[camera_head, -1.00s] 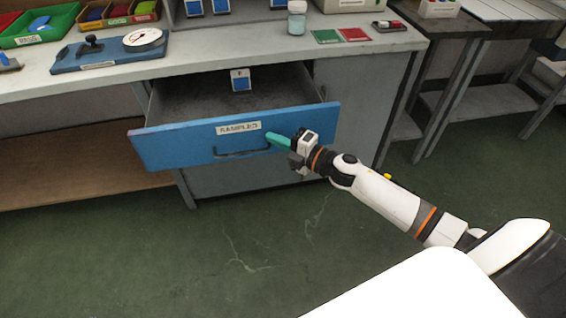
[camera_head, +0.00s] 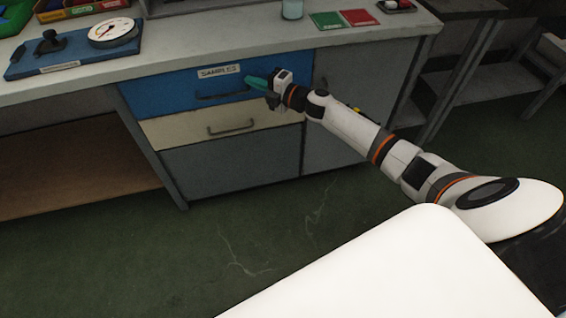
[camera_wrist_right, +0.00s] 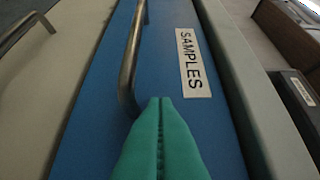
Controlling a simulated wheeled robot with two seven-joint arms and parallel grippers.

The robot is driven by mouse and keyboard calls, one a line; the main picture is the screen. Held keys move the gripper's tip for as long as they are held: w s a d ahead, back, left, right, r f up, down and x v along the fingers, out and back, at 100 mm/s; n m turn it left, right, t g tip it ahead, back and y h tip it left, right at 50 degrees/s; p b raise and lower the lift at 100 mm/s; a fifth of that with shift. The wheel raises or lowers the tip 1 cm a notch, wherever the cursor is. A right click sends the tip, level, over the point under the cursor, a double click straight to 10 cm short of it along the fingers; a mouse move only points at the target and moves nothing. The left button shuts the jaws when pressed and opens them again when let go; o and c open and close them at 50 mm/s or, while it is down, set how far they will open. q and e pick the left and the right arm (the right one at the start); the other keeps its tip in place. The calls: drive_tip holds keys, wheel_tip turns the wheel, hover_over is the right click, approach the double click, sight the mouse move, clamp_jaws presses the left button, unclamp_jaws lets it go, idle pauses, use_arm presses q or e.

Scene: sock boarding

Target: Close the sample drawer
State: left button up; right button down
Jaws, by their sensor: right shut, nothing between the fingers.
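The sample drawer (camera_head: 170,91) has a blue front with a white SAMPLES label (camera_head: 219,71) and a dark bar handle (camera_head: 222,95). Its front looks flush with the cabinet, under the worktop, and its inside is hidden. My right gripper (camera_head: 250,80) is shut and empty, its green fingertips at the drawer front beside the right end of the handle. In the right wrist view the shut fingers (camera_wrist_right: 160,110) point at the blue front (camera_wrist_right: 164,70), next to the handle (camera_wrist_right: 128,60). I cannot tell whether they touch it. My left gripper is out of view.
A cream drawer (camera_head: 175,130) with its own handle is below the blue one. The worktop (camera_head: 180,62) above carries a blue board with a dial (camera_head: 114,32), a jar (camera_head: 292,9) and green and red cards (camera_head: 327,20). The green floor (camera_head: 250,235) in front is clear.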

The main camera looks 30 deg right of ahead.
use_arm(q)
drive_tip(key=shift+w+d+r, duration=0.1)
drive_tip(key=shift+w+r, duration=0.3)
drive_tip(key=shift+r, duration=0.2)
use_arm(e)
drive_tip(key=shift+w+d+r, duration=0.25)
drive_tip(key=shift+w+d, duration=0.1)
drive_tip(key=shift+w, duration=0.3)
